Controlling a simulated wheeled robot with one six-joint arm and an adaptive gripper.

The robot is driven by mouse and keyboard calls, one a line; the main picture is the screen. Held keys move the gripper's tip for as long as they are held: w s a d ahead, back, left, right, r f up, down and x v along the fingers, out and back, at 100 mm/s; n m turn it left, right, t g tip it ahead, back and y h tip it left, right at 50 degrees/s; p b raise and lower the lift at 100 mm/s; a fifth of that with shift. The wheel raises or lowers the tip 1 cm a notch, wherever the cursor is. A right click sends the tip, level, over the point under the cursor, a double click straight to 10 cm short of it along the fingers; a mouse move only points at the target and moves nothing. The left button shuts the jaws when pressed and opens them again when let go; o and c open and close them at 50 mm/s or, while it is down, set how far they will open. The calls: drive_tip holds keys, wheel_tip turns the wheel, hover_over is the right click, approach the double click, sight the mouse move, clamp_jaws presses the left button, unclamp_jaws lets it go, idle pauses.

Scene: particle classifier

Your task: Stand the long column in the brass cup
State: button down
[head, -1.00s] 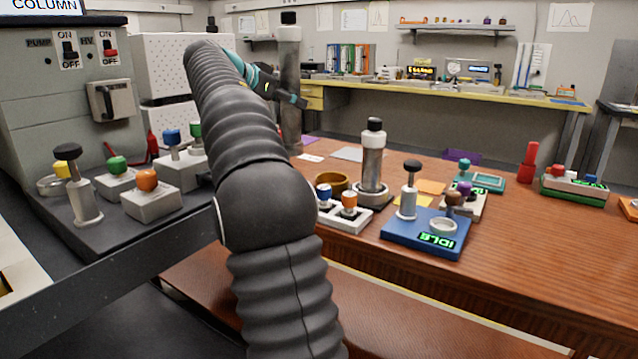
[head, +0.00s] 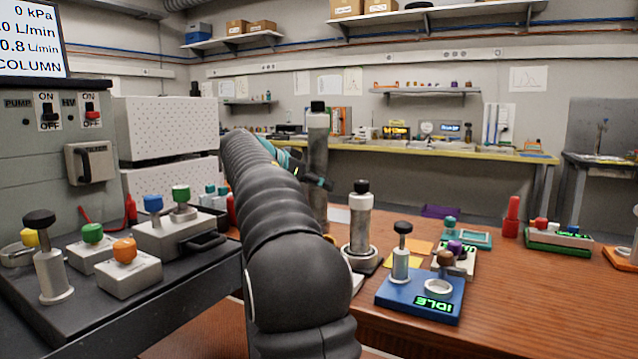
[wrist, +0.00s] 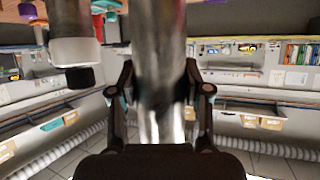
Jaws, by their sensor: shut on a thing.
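The long column (head: 317,150) is a tall grey metal cylinder with a black cap, upright in the head view. My gripper (head: 312,180) is shut on it, partly hidden behind my arm. In the wrist view the column (wrist: 160,40) runs between the two fingers of my gripper (wrist: 163,98). The brass cup is not visible now; my arm covers that part of the table. I cannot tell how far the column's lower end is from the table, because my arm hides it.
A shorter black-capped column (head: 360,220) stands in a holder just right of the long column. A blue IDLE device (head: 420,296) with a plunger is nearer. A grey bench with coloured knobs (head: 125,250) is at left. The wooden table (head: 500,290) is clear at front right.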

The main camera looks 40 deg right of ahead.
sight(311, 198)
drive_tip(key=shift+s+d+f+b, duration=0.1)
drive_tip(key=shift+f+b, duration=0.3)
drive_tip(key=shift+f, duration=2.1)
drive_tip(key=c, duration=0.5)
unclamp_jaws()
drive_tip(key=shift+f, duration=0.15)
drive_tip(key=shift+r, duration=0.25)
drive_tip(key=v, duration=1.2)
drive_tip(key=shift+f, duration=0.15)
